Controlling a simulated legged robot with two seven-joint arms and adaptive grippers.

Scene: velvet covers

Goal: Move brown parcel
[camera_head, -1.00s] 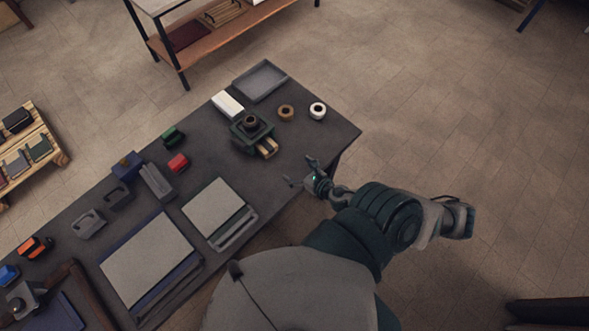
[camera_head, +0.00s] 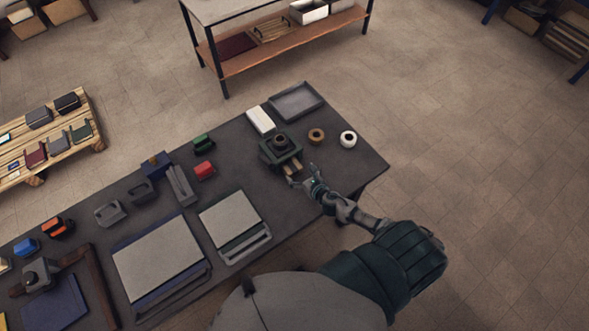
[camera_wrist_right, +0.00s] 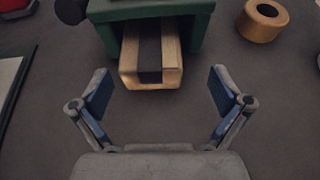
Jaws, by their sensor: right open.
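The brown parcel (camera_wrist_right: 131,67), a tan block with a dark band along its middle, sticks out from under a dark green stand (camera_wrist_right: 110,35) in the right wrist view. In the head view the parcel (camera_head: 290,168) shows as a small tan end at the front of the green stand (camera_head: 268,155). My right gripper (camera_wrist_right: 161,90) is open and empty, its blue-padded fingers apart on either side of the parcel's near end, not touching it. In the head view the right gripper (camera_head: 301,175) is just in front of the parcel. The parcel's far end is hidden under the stand.
A brown roll (camera_head: 316,136) and a white roll (camera_head: 348,139) lie right of the stand. A grey tray (camera_head: 318,101) and a white block (camera_head: 261,120) are behind it. A red item (camera_head: 204,171) is to the left. The dark table's right corner is clear.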

